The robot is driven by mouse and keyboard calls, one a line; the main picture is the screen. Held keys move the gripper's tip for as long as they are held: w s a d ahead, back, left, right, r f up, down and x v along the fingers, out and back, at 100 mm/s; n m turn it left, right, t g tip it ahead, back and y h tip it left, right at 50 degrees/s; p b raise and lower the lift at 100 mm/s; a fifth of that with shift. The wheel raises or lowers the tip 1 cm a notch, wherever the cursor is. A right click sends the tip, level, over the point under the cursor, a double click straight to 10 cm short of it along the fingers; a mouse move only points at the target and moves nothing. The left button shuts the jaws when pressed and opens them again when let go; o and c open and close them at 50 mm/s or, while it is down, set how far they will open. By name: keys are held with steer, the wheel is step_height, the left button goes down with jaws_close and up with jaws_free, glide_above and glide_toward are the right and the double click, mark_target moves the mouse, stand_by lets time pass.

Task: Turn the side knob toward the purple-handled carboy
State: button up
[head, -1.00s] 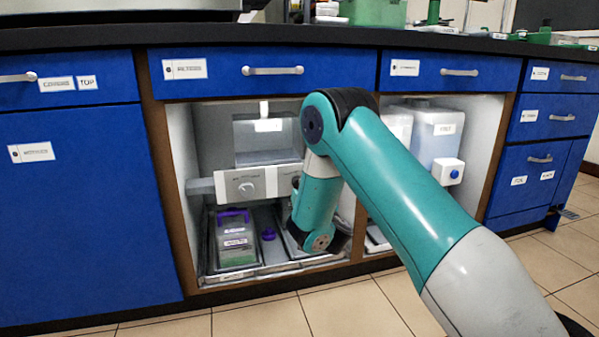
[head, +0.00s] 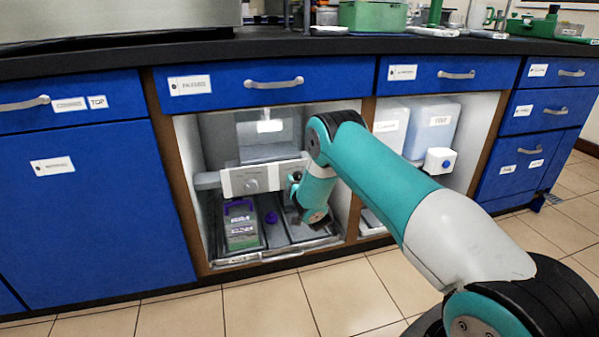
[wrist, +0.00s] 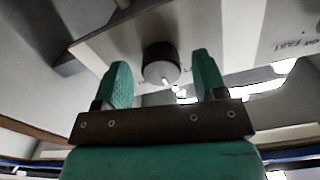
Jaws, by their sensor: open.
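In the wrist view the knob (wrist: 161,64) shows as a dark cylinder with a pale mark, just beyond and between my two green fingertips. My gripper (wrist: 160,85) is open and empty, apart from the knob. In the head view my wrist hides most of the gripper at the panel's right end. The purple-handled carboy (head: 241,228) stands in the tray below, left of the knob.
The tiled floor in front is clear.

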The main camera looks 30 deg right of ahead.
steer(key=shift+w, duration=0.35)
steer(key=c, duration=0.9)
steer(key=shift+n, duration=0.3)
steer(key=shift+d+r+n+p, duration=0.1)
steer(key=shift+n+p, duration=1.2)
steer(key=shift+n, duration=2.9)
